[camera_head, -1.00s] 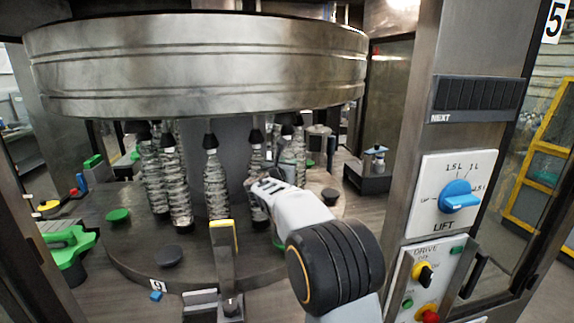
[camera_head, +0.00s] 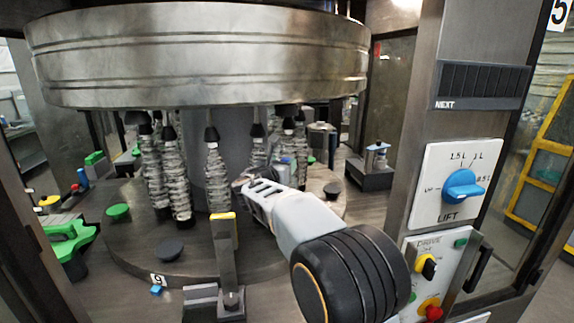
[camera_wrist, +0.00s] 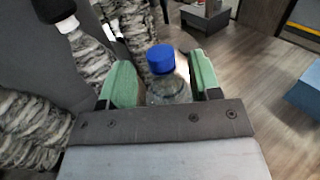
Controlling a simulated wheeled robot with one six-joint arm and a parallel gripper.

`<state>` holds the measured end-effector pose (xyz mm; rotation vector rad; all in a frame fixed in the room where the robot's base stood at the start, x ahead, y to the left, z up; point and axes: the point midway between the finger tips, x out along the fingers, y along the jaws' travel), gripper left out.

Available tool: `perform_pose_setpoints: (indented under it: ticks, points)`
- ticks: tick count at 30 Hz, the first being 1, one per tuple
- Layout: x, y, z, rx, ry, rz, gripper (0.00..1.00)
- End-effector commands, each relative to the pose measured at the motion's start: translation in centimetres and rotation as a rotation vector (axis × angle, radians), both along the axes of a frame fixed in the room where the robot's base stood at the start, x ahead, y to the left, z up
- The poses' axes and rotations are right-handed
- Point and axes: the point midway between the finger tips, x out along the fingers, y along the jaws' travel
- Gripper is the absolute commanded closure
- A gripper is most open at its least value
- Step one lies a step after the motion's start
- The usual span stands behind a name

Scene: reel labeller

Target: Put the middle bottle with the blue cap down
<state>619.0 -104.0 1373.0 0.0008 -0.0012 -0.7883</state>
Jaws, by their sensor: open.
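The bottle with the blue cap (camera_wrist: 161,60) stands between the two green fingers of my gripper (camera_wrist: 160,82) in the wrist view. Its clear body (camera_wrist: 168,91) shows just below the cap; the lower part is hidden behind the gripper body. The fingers are open, one on each side of the bottle. In the head view my gripper (camera_head: 246,183) reaches in under the big metal drum, and the bottle there is mostly hidden behind my arm and hard to make out.
Several wrapped bottles with black tops (camera_head: 215,172) hang or stand under the metal drum (camera_head: 200,60), close to my gripper. A post with a yellow top (camera_head: 224,250) stands in front. Black and green discs (camera_head: 119,212) lie around. A control column (camera_head: 455,190) is at the right.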

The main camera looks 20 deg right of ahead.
Motion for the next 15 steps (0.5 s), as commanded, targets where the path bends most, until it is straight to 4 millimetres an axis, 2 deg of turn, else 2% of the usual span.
perform_pose_setpoints:
  ticks: [6,15]
  points:
    - [-2.8,2.8,-0.2,0.000,-0.001,0.002,0.42]
    - [-4.5,4.5,-0.1,-0.001,-0.001,0.000,0.42]
